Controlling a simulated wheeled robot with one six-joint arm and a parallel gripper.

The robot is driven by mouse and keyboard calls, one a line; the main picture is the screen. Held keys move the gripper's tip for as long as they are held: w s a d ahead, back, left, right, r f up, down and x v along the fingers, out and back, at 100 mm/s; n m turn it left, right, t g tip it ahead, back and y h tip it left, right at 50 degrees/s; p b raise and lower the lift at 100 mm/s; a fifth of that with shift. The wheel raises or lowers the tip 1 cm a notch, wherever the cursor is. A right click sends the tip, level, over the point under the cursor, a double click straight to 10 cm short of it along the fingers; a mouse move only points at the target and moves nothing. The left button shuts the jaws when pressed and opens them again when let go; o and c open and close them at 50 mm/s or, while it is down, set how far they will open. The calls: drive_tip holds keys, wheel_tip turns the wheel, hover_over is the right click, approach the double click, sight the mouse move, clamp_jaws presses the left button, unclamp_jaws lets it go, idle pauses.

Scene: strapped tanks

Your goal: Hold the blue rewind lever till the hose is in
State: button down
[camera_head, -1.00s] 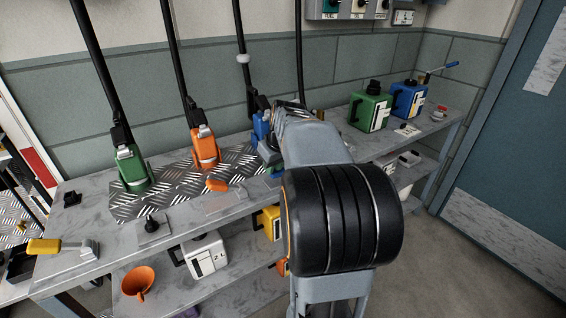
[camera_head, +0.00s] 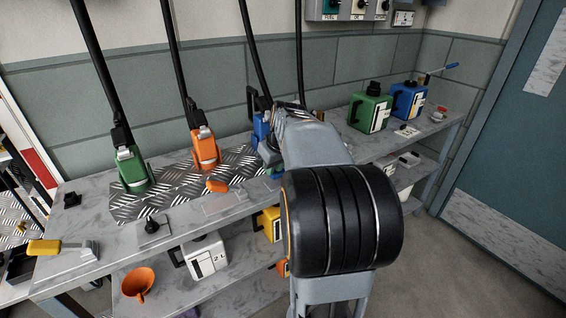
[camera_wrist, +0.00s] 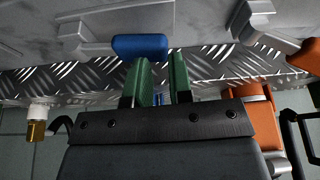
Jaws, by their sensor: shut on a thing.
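The blue rewind lever (camera_wrist: 140,46) shows its rounded handle at my fingertips in the wrist view. My gripper (camera_wrist: 160,66), with green fingers, is shut on it; the fingers partly hide the contact. The blue nozzle (camera_head: 261,126) stands at the back of the bench, left of my wrist and partly hidden. Its black hose (camera_head: 256,60) runs up from it, out of the picture.
Green (camera_head: 131,168) and orange (camera_head: 205,149) nozzles stand left on the tread plate (camera_head: 165,197). An orange lever (camera_head: 216,186) lies in front of the orange nozzle. Green (camera_head: 370,108) and blue (camera_head: 409,98) canisters stand at the right. A lower shelf holds cans and an orange funnel (camera_head: 137,283).

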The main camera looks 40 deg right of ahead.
sight(277, 174)
drive_tip(key=shift+s+d, duration=0.1)
drive_tip(key=shift+d, duration=0.15)
drive_tip(key=p+v, duration=0.2)
drive_tip(key=w+p+v, duration=0.1)
drive_tip(key=v, duration=0.1)
drive_tip(key=shift+s+d+r+p, duration=0.1)
drive_tip(key=shift+d+r+p, duration=0.1)
drive_tip(key=shift+r+p, duration=0.15)
wheel_tip(277, 174, up, 2)
drive_tip(key=shift+a+r+p, duration=0.1)
drive_tip(key=shift+a+p, duration=0.05)
drive_tip(key=shift+p, duration=0.75)
drive_tip(key=p+v, duration=0.2)
drive_tip(key=v, duration=0.1)
drive_tip(key=shift+w+r, duration=0.1)
drive_tip(key=shift+w, duration=0.25)
